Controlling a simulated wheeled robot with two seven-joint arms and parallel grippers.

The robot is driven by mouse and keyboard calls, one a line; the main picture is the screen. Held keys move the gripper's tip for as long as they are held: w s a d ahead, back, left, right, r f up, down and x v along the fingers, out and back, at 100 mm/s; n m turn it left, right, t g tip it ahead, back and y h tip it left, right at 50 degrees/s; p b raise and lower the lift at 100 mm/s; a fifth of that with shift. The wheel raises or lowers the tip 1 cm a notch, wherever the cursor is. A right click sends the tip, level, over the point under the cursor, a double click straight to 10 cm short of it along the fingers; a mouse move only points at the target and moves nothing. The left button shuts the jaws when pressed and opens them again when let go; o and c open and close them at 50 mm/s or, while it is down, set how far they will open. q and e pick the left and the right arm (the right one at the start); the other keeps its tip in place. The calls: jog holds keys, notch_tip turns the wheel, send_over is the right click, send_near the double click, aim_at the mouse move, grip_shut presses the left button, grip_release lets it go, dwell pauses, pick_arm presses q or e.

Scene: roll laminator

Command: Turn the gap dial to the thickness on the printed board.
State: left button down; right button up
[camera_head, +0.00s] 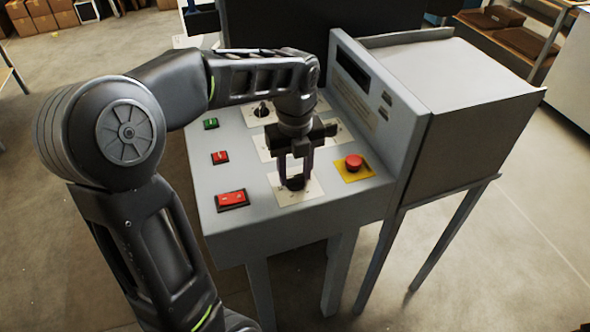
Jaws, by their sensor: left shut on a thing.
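My left gripper (296,170) reaches down over the grey control panel (240,231) from above. Its two fingers are shut on a dark round dial (295,183), which sits on a cream plate (315,188) near the panel's front edge. The fingers cover part of the dial, and its pointer and scale marks cannot be read. Another dark knob (262,110) on a pale plate stands farther back, partly behind my arm. A printed board with a thickness cannot be made out. My right gripper is not in view.
A red emergency button (354,162) on a yellow plate is close to the right of the dial. A red rocker switch (232,199), a smaller red button (220,157) and a green button (211,123) line the left side. An upright housing (372,110) bounds the panel on the right.

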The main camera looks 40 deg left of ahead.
aim_at(295, 176)
pick_arm(q)
jog(key=c, duration=0.8)
grip_release()
jog(key=shift+c, duration=0.2)
notch_tip(295, 176, up, 8)
jog(key=shift+f, duration=0.1)
